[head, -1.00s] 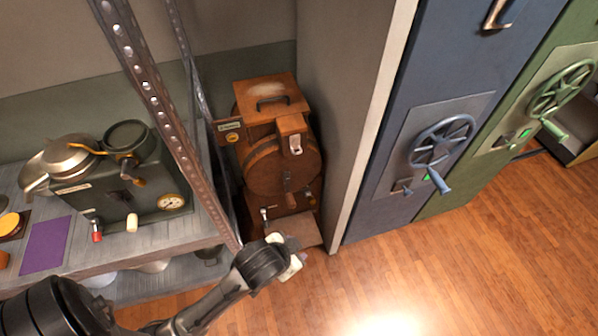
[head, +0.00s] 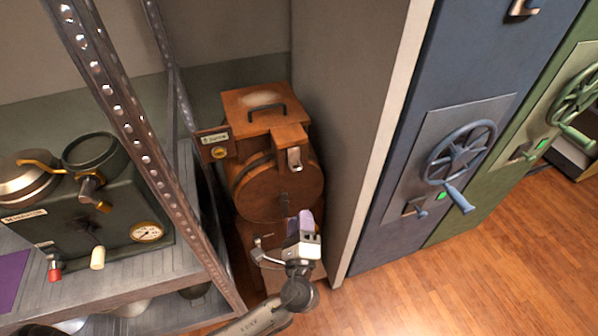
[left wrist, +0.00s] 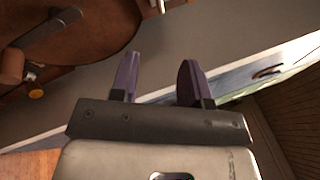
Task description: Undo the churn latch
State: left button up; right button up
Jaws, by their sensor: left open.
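The wooden churn (head: 262,187) stands in the gap between the shelf and a grey wall. It has a boxy top with a dark handle (head: 268,110). I cannot tell which one is the latch. My left gripper (head: 305,224) is open and empty, in front of the churn's lower right side. In the left wrist view, its purple fingers (left wrist: 158,80) are apart with nothing between them, and the churn (left wrist: 90,30) fills the upper left. My right gripper is not in view.
A metal shelf with a perforated post (head: 125,110) stands left of the churn, holding a dark machine with a gauge (head: 147,232). A grey wall (head: 345,120) bounds the churn's right side. Blue (head: 440,100) and green (head: 570,100) panels with handwheels stand further right. Wooden floor (head: 480,270) is clear.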

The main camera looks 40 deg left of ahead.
pick_arm(q)
jog(key=b, duration=0.1)
send_near(296, 161)
jog(key=x, duration=0.6)
jog(key=shift+w+d+m, duration=0.25)
jog(key=shift+w+m, duration=0.05)
jog(key=shift+w, duration=0.15)
jog(key=shift+f, duration=0.15)
jog(key=shift+d, duration=0.1)
grip_shut()
